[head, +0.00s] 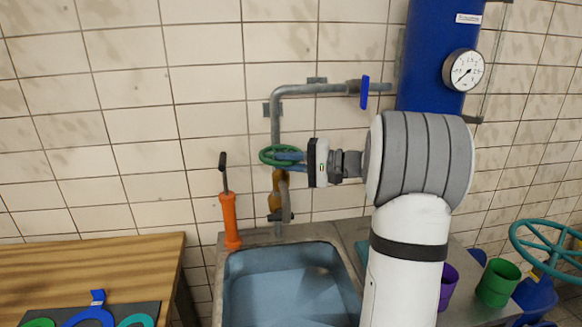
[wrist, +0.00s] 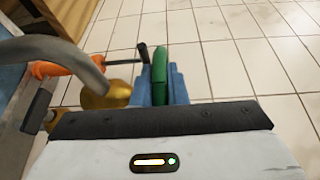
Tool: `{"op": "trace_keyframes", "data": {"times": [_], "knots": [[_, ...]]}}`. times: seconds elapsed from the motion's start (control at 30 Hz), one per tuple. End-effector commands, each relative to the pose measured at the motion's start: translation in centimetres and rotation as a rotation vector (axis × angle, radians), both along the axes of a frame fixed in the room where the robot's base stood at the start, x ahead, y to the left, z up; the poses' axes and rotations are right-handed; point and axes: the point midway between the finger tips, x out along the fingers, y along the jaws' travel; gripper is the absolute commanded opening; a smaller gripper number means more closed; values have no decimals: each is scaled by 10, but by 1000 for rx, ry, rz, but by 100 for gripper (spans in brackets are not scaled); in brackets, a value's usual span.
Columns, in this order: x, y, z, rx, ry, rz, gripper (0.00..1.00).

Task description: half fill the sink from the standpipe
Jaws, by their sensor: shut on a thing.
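The standpipe (head: 276,108) is a grey pipe that runs down the tiled wall, with a green handwheel (head: 268,157) on it and a brass body (head: 279,189) and grey spout (head: 286,204) below. My gripper (head: 285,160) reaches in from the right with its blue fingers shut on the green handwheel. In the wrist view the wheel's rim (wrist: 159,75) stands between the fingers. The sink (head: 290,285) lies below the spout. Its basin looks blue; I cannot tell the water level, and no stream from the spout is clear.
An orange-handled tool (head: 230,220) stands at the sink's back left corner. A blue lever (head: 364,91) sits on the upper pipe. A gauge (head: 463,70) is on the blue column. A wooden table (head: 110,265) is left; purple (head: 447,285) and green (head: 497,283) cups are right.

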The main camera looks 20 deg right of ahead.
Motion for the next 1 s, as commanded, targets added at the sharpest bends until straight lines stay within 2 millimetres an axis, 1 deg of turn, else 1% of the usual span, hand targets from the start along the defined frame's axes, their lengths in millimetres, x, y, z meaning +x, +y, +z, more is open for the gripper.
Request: {"op": "trace_keyframes", "data": {"times": [0.03,0.3,0.8,0.83,1.0], "knots": [[1,-1,-3,-1,2,27,0],[0,-4,-3,-2,3,121,0],[0,-5,-2,-1,4,139,0],[0,-5,-2,-1,4,139,15],[0,-5,-2,0,2,137,29]]}}
